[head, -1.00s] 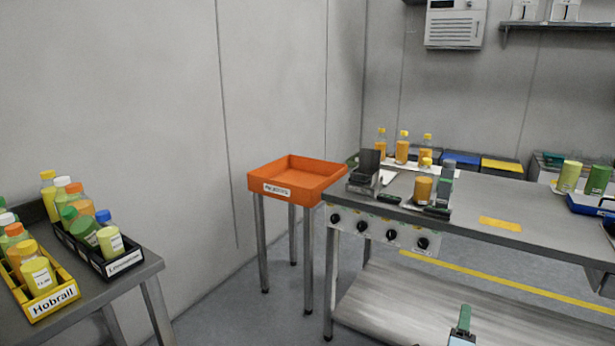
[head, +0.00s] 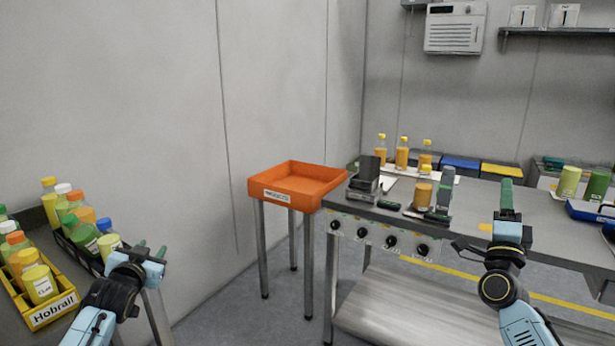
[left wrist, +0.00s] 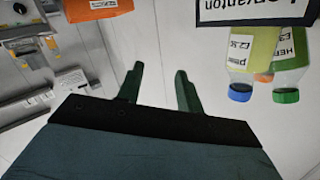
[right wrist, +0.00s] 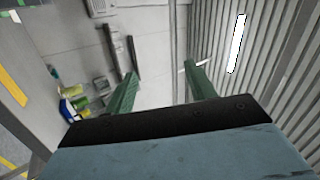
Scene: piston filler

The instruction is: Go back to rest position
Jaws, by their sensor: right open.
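My left gripper (head: 151,250) is at the lower left of the head view, in front of the left table's right edge. In the left wrist view its two green fingers (left wrist: 158,88) are apart with nothing between them. My right gripper (head: 506,196) points up in front of the steel workbench at the right of the head view. In the right wrist view its fingers (right wrist: 164,90) are apart and empty.
An orange tray (head: 277,195) stands on legs at centre. The steel workbench (head: 465,226) carries bottles (head: 402,153) and a filling device (head: 366,175). The left table holds a yellow bin (head: 55,308) and a black bin (head: 75,252) of bottles. Floor between the tables is clear.

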